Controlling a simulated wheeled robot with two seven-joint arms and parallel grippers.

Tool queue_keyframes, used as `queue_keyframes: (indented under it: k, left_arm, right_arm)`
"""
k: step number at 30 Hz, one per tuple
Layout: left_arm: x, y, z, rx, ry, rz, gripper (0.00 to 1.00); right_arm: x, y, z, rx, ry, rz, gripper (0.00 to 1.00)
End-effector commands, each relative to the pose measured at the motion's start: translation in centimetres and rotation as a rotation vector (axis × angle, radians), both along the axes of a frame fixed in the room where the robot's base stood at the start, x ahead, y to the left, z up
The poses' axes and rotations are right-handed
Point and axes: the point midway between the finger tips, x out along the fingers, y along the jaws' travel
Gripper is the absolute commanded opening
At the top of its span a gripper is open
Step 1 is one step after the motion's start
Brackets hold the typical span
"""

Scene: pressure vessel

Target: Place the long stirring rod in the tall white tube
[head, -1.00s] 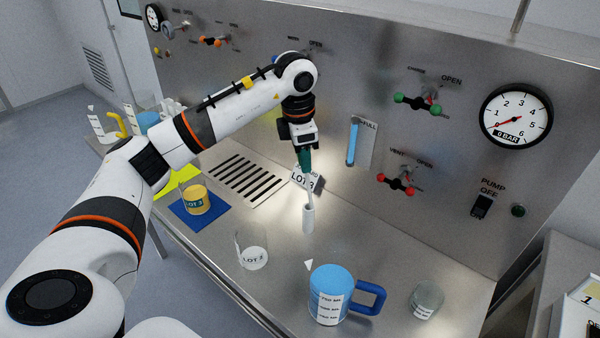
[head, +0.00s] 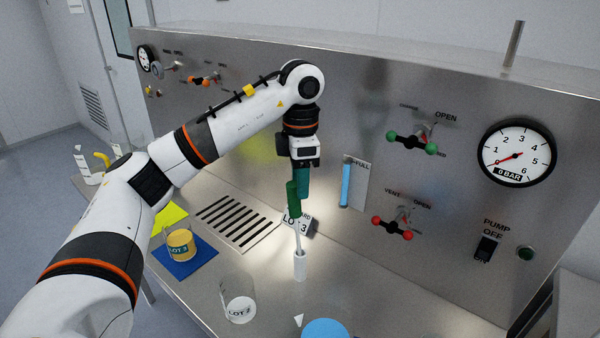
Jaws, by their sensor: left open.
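The tall white tube (head: 300,267) stands upright on the steel bench in the middle of the view. The long stirring rod has a dark green handle (head: 293,197) and a pale thin shaft. Its lower end is inside the tube's mouth, and it leans slightly, handle to the left. My left gripper (head: 302,184) has teal fingers and is open, pointing down beside and just above the rod's handle. Whether a finger touches the handle, I cannot tell. My right gripper is out of view.
A LOT 3 card (head: 297,222) stands behind the rod. A LOT 2 beaker (head: 239,303), a yellow-filled beaker (head: 180,244) on a blue mat (head: 187,266) and a blue-topped vessel (head: 326,330) stand around. The panel's valve handles (head: 392,228) and gauge (head: 517,154) are behind.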

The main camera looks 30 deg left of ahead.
Motion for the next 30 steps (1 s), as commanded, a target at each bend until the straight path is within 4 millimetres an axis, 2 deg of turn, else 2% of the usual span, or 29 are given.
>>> queue_keyframes:
  k: [1, 6, 25, 28, 30]
  left_arm:
    - [0.0, 0.0, 0.8, 0.001, -0.004, 0.001, 0.46]
    - [0.0, 0.0, 1.5, 0.001, -0.004, 0.001, 0.46]
    - [0.0, 0.1, 1.8, -0.001, -0.006, 0.001, 0.46]
    - [0.0, 0.1, 2.7, -0.001, -0.007, 0.001, 0.46]
    - [0.0, 0.1, 4.3, -0.001, -0.008, 0.001, 0.46]
  right_arm:
    - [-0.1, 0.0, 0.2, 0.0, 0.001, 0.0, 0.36]
    - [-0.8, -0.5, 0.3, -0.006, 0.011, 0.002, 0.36]
    - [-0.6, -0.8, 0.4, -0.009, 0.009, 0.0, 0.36]
    - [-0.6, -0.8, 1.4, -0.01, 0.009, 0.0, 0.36]
    - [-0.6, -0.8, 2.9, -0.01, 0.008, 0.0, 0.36]
